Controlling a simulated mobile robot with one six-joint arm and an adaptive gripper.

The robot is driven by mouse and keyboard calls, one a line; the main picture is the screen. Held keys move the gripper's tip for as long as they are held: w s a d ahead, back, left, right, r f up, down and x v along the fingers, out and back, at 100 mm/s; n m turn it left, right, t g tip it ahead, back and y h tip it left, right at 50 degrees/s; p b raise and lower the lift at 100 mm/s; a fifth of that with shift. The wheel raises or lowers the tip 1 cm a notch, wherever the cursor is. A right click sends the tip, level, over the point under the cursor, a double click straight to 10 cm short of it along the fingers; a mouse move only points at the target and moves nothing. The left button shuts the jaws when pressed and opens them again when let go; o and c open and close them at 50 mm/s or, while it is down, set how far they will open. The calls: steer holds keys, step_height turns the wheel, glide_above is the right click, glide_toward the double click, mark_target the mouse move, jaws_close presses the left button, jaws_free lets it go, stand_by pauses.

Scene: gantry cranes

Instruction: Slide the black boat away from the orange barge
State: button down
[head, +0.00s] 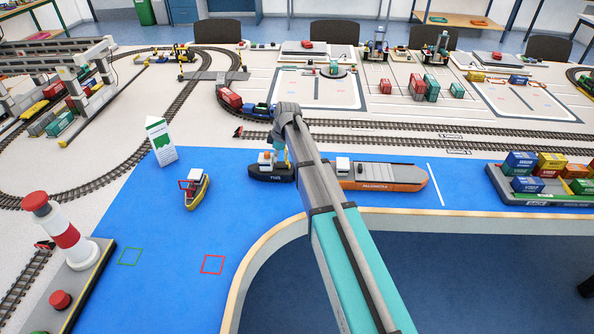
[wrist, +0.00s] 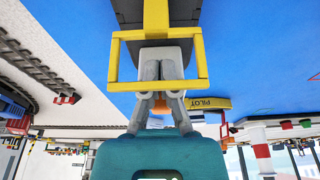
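The black boat (head: 271,172) floats on the blue water mat in the head view, bow and stern roughly left-right. The orange barge (head: 390,178) lies just to its right; my arm hides where they meet. My gripper (head: 279,153) is down at the boat's top, partly hidden by my arm. In the wrist view the black hull (wrist: 150,14) is at the top, with a yellow frame (wrist: 116,62) and a white block beneath it. My gripper's grey fingers (wrist: 161,63) are close together inside the frame's outline. They look shut; I see nothing clearly pinched between them.
A yellow pilot boat (head: 198,192) lies left, with a white sign (head: 161,141) behind it. A container ship (head: 540,198) is far right. Open blue water lies between.

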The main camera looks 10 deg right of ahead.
mark_target(271, 158)
steer(key=shift+w+a, duration=0.2)
steer(key=shift+a, duration=0.5)
steer(key=shift+w+a, duration=0.2)
steer(key=shift+a, duration=0.5)
steer(key=shift+s+d+r, duration=0.1)
steer(key=shift+d, duration=0.1)
steer(key=shift+d+r, duration=0.1)
steer(key=shift+d, duration=0.25)
steer(key=shift+s+d, duration=0.1)
steer(key=shift+p, duration=0.3)
step_height(271, 158, up, 10)
steer(key=p, duration=1)
steer(key=shift+s, duration=0.1)
